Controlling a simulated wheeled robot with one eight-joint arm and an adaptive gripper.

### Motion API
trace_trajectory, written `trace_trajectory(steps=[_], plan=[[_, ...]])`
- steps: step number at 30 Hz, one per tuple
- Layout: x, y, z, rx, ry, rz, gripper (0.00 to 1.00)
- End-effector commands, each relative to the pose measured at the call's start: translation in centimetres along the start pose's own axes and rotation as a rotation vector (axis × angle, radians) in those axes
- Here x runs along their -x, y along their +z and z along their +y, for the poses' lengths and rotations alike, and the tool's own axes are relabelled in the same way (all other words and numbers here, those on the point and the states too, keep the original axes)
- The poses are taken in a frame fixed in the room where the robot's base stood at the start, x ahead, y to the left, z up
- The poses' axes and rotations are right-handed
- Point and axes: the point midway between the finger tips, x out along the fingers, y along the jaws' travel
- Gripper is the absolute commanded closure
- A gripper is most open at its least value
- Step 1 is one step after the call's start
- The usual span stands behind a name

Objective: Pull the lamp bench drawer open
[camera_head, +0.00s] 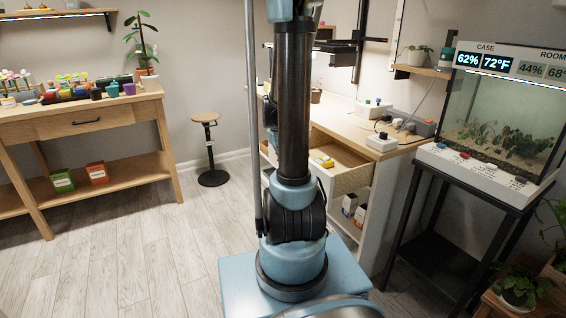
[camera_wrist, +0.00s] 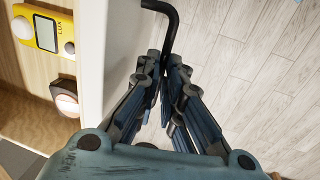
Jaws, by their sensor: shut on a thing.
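The lamp bench (camera_head: 348,113) has a pale wooden top and a white body, right of my arm in the head view. Its drawer (camera_head: 352,179) stands pulled out, with its inside showing. In the wrist view the drawer's white front (camera_wrist: 128,45) runs beside a black bar handle (camera_wrist: 168,22). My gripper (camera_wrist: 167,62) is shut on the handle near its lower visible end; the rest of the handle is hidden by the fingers. In the head view my arm hides the gripper and handle.
A yellow lux meter (camera_wrist: 45,32) and a small round-topped item (camera_wrist: 66,98) lie in the drawer. A terrarium (camera_head: 505,125) on a black stand is at the right. A stool (camera_head: 208,145) stands by the wall. Floor left of my base is clear.

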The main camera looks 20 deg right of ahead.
Motion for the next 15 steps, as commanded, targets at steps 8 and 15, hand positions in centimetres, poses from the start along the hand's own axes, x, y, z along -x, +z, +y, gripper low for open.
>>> trace_trajectory(steps=[8, 15], plan=[[-0.02, 0.08, 0.06, -0.004, 0.000, -0.001, 1.00], [-0.03, 0.10, 0.13, -0.005, 0.000, -0.001, 0.72]])
